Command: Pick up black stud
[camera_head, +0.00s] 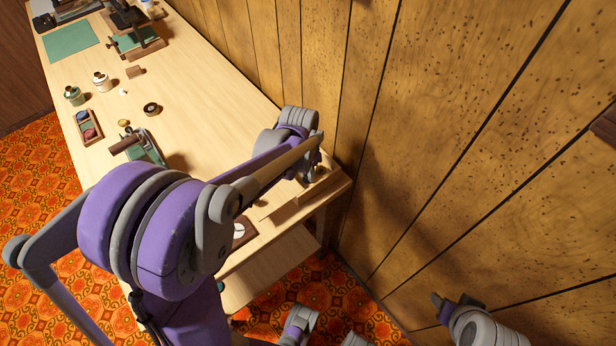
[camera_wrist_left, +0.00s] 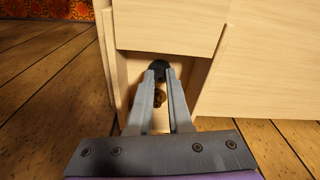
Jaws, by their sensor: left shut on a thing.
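In the left wrist view, the two long grey fingers of my left gripper (camera_wrist_left: 160,72) come together on a small dark rounded piece, the black stud (camera_wrist_left: 159,66). It sits at the fingertips, inside or in front of a recess in pale wood. There the left gripper (camera_head: 312,162) shows only in part, and the stud cannot be made out. Parts of my right arm show at the lower right, but its jaw state is unclear.
A small brass round thing (camera_wrist_left: 159,97) shows between the fingers. The wooden table (camera_head: 200,85) stands against the panelled wall (camera_head: 440,120). It bears a green mat (camera_head: 70,40), small jars (camera_head: 102,81), a black tape roll (camera_head: 152,109) and a small tray (camera_head: 88,127).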

